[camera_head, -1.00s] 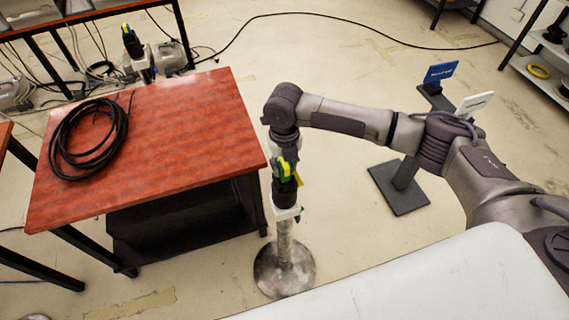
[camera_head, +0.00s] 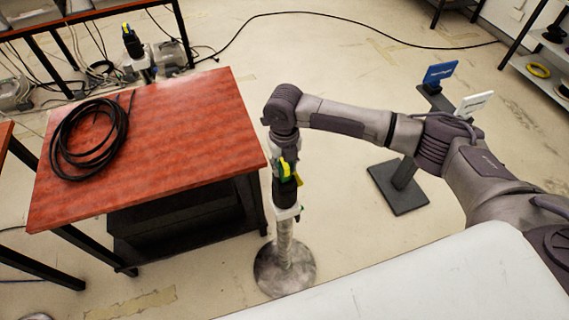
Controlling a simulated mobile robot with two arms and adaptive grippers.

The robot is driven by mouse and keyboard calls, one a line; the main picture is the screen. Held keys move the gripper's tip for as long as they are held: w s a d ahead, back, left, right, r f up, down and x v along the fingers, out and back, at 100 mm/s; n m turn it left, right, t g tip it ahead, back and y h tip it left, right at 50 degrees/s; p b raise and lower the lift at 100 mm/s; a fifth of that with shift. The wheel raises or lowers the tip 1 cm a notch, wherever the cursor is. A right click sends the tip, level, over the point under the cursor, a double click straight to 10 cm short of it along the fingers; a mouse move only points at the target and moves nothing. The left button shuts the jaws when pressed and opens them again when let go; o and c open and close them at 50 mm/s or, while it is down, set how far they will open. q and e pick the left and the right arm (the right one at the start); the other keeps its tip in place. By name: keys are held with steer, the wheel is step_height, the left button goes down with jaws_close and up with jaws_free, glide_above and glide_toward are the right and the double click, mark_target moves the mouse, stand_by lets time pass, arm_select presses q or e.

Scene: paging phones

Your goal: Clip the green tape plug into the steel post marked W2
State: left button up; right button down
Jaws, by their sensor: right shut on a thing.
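My right gripper (camera_head: 286,177) points straight down above a steel post (camera_head: 284,246) on a round metal base. It is shut on the dark plug with green-yellow tape (camera_head: 288,170). The plug is in line with the top of the post, where a white collar (camera_head: 287,213) shows. I cannot tell whether the plug is seated in the post or only touching it. No W2 mark is readable from here. My left gripper is not in view.
A red-topped table (camera_head: 170,130) with a coil of black cable (camera_head: 88,138) stands close left of the post. Another post with a yellow-marked plug (camera_head: 132,42) is behind it. A stand with blue (camera_head: 440,72) and white signs is at right.

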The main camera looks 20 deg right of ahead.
mark_target(284, 164)
steer(key=shift+f+b, duration=0.45)
steer(key=shift+f, duration=0.35)
steer(key=c, duration=1)
jaws_free()
steer(key=shift+c, duration=0.2)
step_height(284, 164, up, 8)
steer(key=p, duration=0.8)
steer(key=shift+r, duration=1.55)
